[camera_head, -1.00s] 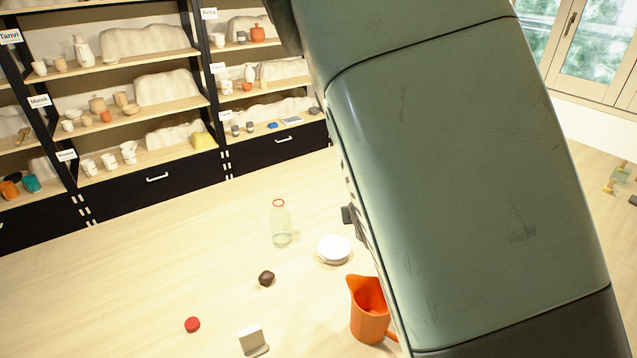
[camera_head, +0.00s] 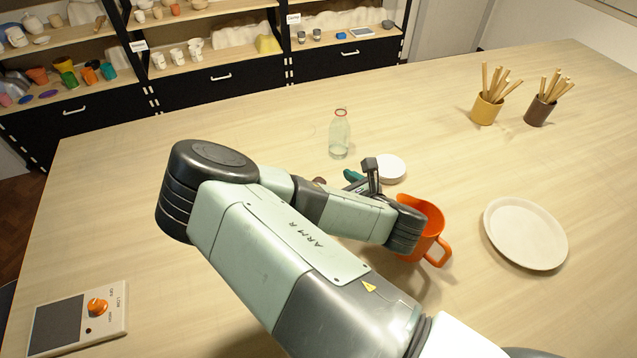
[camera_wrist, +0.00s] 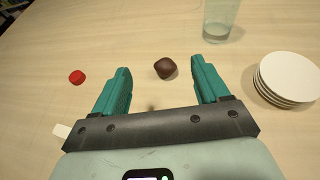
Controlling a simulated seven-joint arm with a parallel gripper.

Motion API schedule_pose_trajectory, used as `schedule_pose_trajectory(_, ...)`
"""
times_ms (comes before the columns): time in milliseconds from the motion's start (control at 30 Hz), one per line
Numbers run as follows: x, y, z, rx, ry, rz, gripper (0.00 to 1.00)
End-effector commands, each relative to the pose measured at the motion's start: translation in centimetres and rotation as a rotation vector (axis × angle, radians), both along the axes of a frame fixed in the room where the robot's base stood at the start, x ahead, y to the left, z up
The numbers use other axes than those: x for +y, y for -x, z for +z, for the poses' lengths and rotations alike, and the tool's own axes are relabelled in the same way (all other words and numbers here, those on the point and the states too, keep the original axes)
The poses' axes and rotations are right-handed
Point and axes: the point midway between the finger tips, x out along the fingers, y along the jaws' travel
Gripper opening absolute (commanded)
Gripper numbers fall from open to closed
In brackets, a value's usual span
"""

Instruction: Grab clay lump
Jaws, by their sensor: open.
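The clay lump (camera_wrist: 165,68) is a small dark brown, rounded block on the pale wooden table. In the wrist view it lies just beyond my gripper (camera_wrist: 160,82), in line with the gap between the teal fingers. The fingers are apart, with nothing between them, and do not touch the lump. In the head view only a bit of the clay lump (camera_head: 319,182) shows behind my arm. One teal finger of my gripper (camera_head: 353,176) shows to the right of it; the rest is mostly hidden.
A glass bottle (camera_head: 339,136) stands behind the lump. Stacked white plates (camera_wrist: 287,78) are to the right, with an orange jug (camera_head: 431,222) nearer. A red cap (camera_wrist: 77,77) lies left of the lump. The table's far left is clear.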

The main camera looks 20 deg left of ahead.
Motion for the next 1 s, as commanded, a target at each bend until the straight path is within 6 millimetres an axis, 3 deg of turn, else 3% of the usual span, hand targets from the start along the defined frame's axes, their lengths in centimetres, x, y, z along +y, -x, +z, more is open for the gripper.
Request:
schedule_pose_trajectory(100, -0.1, 0.0, -2.8, 0.003, 0.000, -0.002, 0.74)
schedule_pose_trajectory(233, 0.0, 0.0, -5.0, 0.002, -0.001, -0.002, 0.74)
schedule_pose_trajectory(533, 2.1, -1.4, -5.7, 0.001, -0.004, -0.002, 0.74)
schedule_pose_trajectory(800, 5.2, -3.6, -7.3, 0.001, -0.003, -0.003, 0.74)
schedule_pose_trajectory(1000, 5.7, -4.0, -7.6, 0.002, -0.001, -0.004, 0.74)
